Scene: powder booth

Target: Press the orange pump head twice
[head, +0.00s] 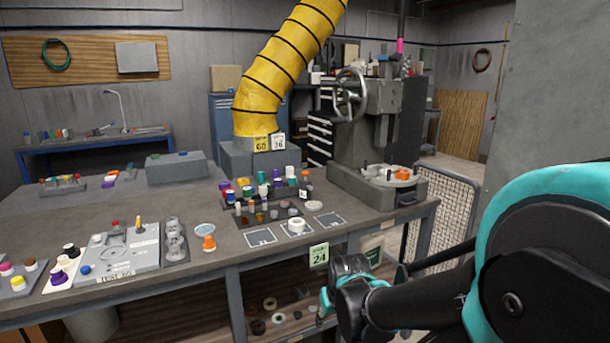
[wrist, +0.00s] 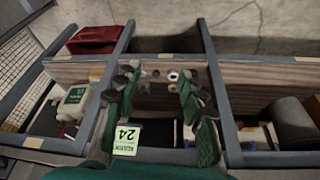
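In the head view a small orange piece (head: 207,243), which looks like the pump head, is on the grey bench top (head: 215,265) near its front edge. A pale blue round part (head: 204,230) is right behind it. I cannot make out its spout or body. My gripper (head: 338,290) is off the bench's front edge, to the right of the orange piece and well apart from it. In the wrist view my gripper (wrist: 157,80) is open with nothing between its fingers. That view faces the bench's underside and shelf; the orange piece is not in it.
A green-edged "24" label (head: 319,256) hangs at the bench edge near my gripper. A grey fixture plate (head: 130,250) and grey cylinders (head: 174,240) stand left of the orange piece. A dark tray (head: 262,215) with several coloured caps is to its right. A press (head: 375,130) stands at right.

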